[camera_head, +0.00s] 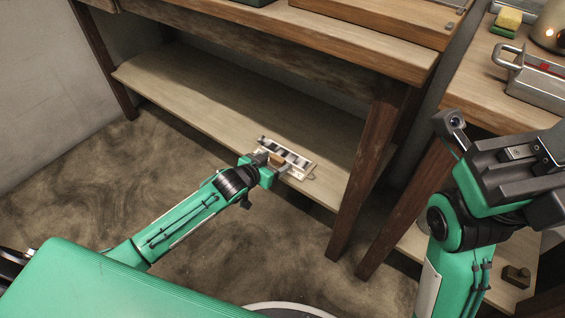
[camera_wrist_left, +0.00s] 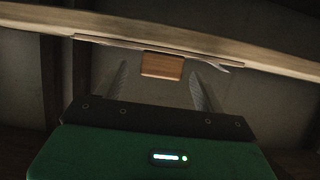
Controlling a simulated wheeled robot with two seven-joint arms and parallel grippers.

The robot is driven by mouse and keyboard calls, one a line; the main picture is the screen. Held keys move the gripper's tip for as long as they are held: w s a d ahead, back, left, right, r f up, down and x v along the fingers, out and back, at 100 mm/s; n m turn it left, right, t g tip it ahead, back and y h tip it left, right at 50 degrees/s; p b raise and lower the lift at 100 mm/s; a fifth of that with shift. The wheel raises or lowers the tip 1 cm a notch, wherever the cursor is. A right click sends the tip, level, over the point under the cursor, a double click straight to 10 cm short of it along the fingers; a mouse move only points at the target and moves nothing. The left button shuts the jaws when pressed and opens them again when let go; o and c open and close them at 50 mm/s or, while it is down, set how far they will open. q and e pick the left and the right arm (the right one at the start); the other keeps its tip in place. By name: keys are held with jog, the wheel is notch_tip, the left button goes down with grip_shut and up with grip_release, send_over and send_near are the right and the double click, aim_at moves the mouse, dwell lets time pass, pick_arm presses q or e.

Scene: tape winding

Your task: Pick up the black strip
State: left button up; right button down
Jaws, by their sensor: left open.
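A light, narrow board (camera_head: 299,171) with a row of black pieces (camera_head: 290,156) lies near the front edge of the lower shelf; I cannot tell whether these pieces are one black strip. A brown wooden block (camera_head: 277,159) sits at its near side, and it also shows in the left wrist view (camera_wrist_left: 161,66). My left gripper (camera_head: 274,163) is open at the shelf edge, its fingers on either side of the block with gaps to it in the left wrist view (camera_wrist_left: 160,86). My right gripper (camera_head: 535,155) is raised at the right; its opening is unclear.
The lower shelf (camera_head: 190,88) is bare to the left, under a wooden tabletop (camera_head: 330,38). A table leg (camera_head: 365,170) stands right of the board. A side table at right holds a metal box (camera_head: 535,88) and a yellow sponge (camera_head: 509,18). A dark block (camera_head: 516,276) lies lower right.

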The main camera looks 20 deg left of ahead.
aim_at(287, 157)
pick_arm(q)
jog(key=shift+b+x, duration=0.55)
jog(key=shift+x, duration=0.75)
jog(key=c, duration=1.1)
jog(key=shift+r, duration=0.15)
